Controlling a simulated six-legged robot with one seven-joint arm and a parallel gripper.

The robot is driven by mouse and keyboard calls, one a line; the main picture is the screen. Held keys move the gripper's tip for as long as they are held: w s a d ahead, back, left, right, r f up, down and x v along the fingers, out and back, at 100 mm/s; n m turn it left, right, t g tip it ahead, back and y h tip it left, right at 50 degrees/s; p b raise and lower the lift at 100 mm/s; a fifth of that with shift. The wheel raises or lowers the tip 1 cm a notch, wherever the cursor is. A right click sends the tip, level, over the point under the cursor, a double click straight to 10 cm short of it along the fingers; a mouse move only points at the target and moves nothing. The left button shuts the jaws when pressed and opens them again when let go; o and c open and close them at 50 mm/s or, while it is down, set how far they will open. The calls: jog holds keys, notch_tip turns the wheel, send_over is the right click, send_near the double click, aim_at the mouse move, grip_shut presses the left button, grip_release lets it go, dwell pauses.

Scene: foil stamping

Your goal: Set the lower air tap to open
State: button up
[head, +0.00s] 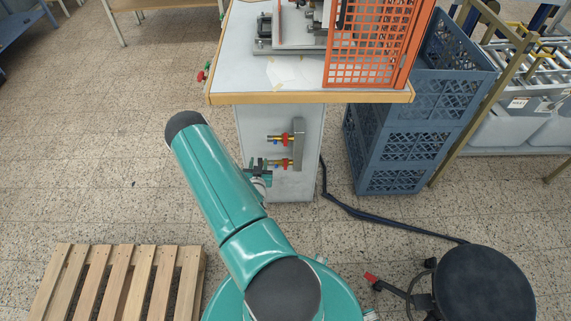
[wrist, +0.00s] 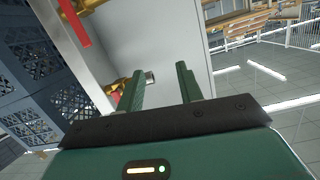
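The lower air tap (head: 284,163) is a brass valve with a red handle, low on the side of the bench's pale pedestal. The upper tap (head: 278,139), also brass and red, sits above it. My gripper (head: 258,163) is level with the lower tap, just left of it. In the wrist view my gripper (wrist: 158,76) is open, its two green fingers apart with nothing between them. A brass valve (wrist: 128,88) shows beside the left finger, which partly hides it; its red handle is mostly hidden. Another red handle (wrist: 74,24) is at upper left. I cannot tell how the lower handle is set.
The bench top (head: 240,75) overhangs the taps and carries a machine with an orange guard (head: 368,45). Blue crates (head: 395,150) stand to the right, with a dark hose (head: 375,217) on the floor. A stool (head: 480,285) and a wooden pallet (head: 120,280) are nearer me.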

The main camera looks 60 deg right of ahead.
jog(key=n+t+h, duration=0.1)
jog(key=h, duration=0.1)
send_near(285, 161)
jog(key=x, duration=0.8)
jog(key=shift+w+d+f, duration=0.1)
jog(key=shift+d, duration=0.3)
grip_shut()
